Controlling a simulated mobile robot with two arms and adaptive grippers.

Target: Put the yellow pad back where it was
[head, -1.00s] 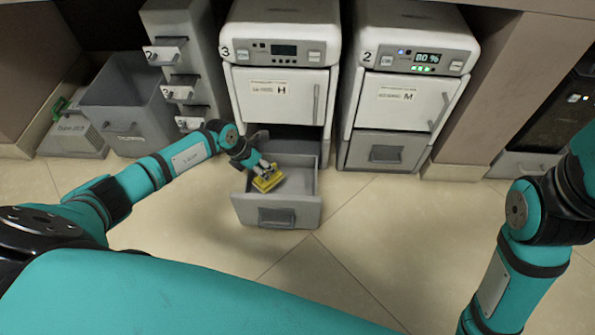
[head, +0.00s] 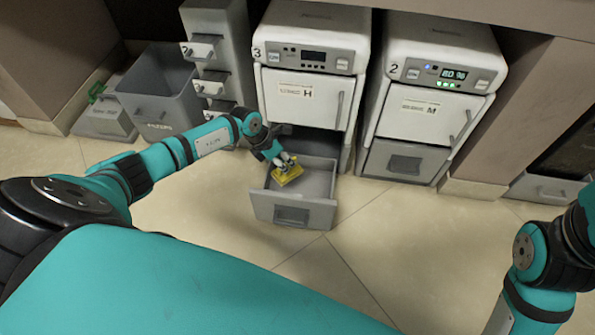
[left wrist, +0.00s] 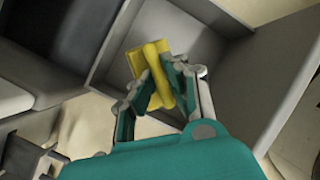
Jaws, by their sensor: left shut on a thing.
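The yellow pad (head: 286,175) is at the left side of the open grey drawer (head: 292,210) under the white machine marked 3. It also shows in the left wrist view (left wrist: 139,62), with a raised ridge along its middle. My left gripper (head: 281,162) is shut on the pad's ridge, one finger on each side. In the left wrist view the fingers (left wrist: 158,88) cover part of the pad. The pad is over the drawer's inside; I cannot tell whether it touches the drawer floor. My right gripper is out of view; only the right arm shows.
A second white machine (head: 436,85), marked 2, stands to the right with its lower grey drawer (head: 403,163) shut. A grey bin (head: 160,95) and a narrow grey drawer unit (head: 216,60) stand to the left. The tiled floor in front is clear.

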